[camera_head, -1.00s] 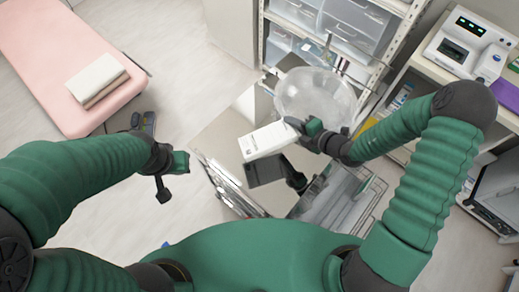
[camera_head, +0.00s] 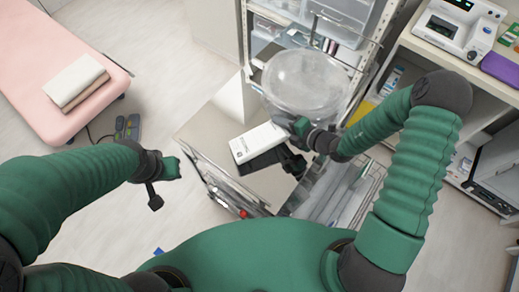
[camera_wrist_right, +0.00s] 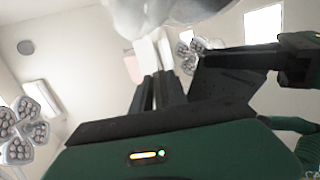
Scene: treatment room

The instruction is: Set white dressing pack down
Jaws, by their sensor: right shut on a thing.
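The white dressing pack (camera_head: 257,142) is a flat white box with dark print, held over the shiny top of a metal cart (camera_head: 207,128). My right gripper (camera_head: 297,128) is shut on its right end. A dark mirror image of the pack and gripper shows just below it on the cart top, with the pack close above its image; I cannot tell whether it touches. My left gripper (camera_head: 164,183) is open and empty, to the left of the cart.
A clear round container (camera_head: 305,85) stands just behind the pack. A shelf unit with drawers is at the back. A counter with a white device (camera_head: 458,28) is at the right. A pink couch (camera_head: 40,75) with folded towels (camera_head: 76,82) is at the left. The cart's left top is clear.

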